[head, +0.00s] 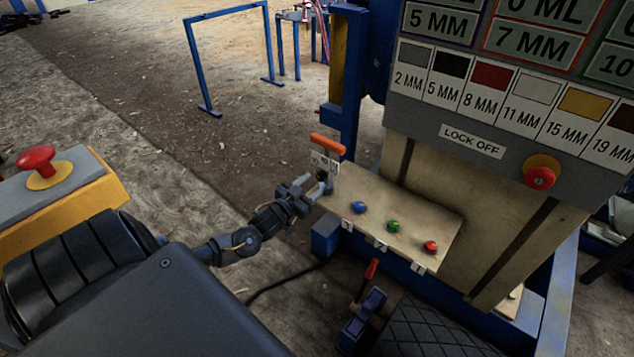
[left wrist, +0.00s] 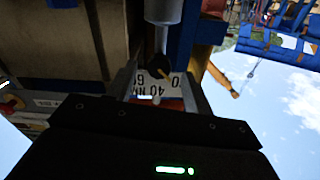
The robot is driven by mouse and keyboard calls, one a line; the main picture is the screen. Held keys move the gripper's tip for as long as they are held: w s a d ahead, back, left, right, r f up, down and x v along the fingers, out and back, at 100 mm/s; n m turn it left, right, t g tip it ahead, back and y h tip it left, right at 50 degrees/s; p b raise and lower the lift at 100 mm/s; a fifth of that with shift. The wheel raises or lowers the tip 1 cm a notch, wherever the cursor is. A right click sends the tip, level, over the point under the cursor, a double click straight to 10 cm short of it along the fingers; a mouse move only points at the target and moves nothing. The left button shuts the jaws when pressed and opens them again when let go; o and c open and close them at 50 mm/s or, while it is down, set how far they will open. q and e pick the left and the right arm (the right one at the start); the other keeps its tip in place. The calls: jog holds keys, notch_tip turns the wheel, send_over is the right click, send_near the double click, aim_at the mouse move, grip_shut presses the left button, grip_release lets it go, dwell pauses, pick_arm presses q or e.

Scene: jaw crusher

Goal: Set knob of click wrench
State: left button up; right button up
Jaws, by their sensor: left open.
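The click wrench shows in the head view as an orange bar (head: 328,144) above a white scale plate (head: 325,162). A small dark knob (head: 322,175) sits just below the plate. My left gripper (head: 312,188) is open, with its fingers right at the knob. In the left wrist view the dark knob (left wrist: 159,66) lies between the spread fingers of my left gripper (left wrist: 158,88). I cannot tell whether a finger touches the knob.
A beige panel (head: 415,208) with blue (head: 360,208), green (head: 393,226) and red (head: 431,246) buttons is close right of the gripper. A red-handled lever (head: 371,268) stands below. A grey sign board (head: 480,110) is at right. Open ground (head: 200,130) lies behind.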

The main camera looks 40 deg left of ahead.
aim_at(321, 176)
pick_arm(q)
jog(key=shift+w, duration=1.3)
pick_arm(e)
jog(key=shift+w+a+r, duration=0.1)
jog(key=shift+w+r, duration=0.1)
pick_arm(q)
jog(key=shift+c, duration=0.4)
jog(key=c, duration=0.9)
pick_arm(e)
jog(key=shift+s, duration=0.1)
jog(key=shift+a, duration=0.1)
pick_arm(q)
jog(key=shift+m, duration=0.3)
jog(key=m+p, duration=0.2)
jog(key=m, duration=0.3)
jog(key=shift+a+r, duration=0.1)
jog(key=shift+m+p, duration=0.6)
jog(key=shift+m, duration=1)
pick_arm(e)
jog(key=s+d+f, duration=0.4)
jog(key=s+f, duration=0.1)
jog(key=s, duration=0.3)
jog(key=shift+d, duration=0.25)
jog(key=shift+s+f+g, duration=0.15)
jog(key=shift+g, duration=0.15)
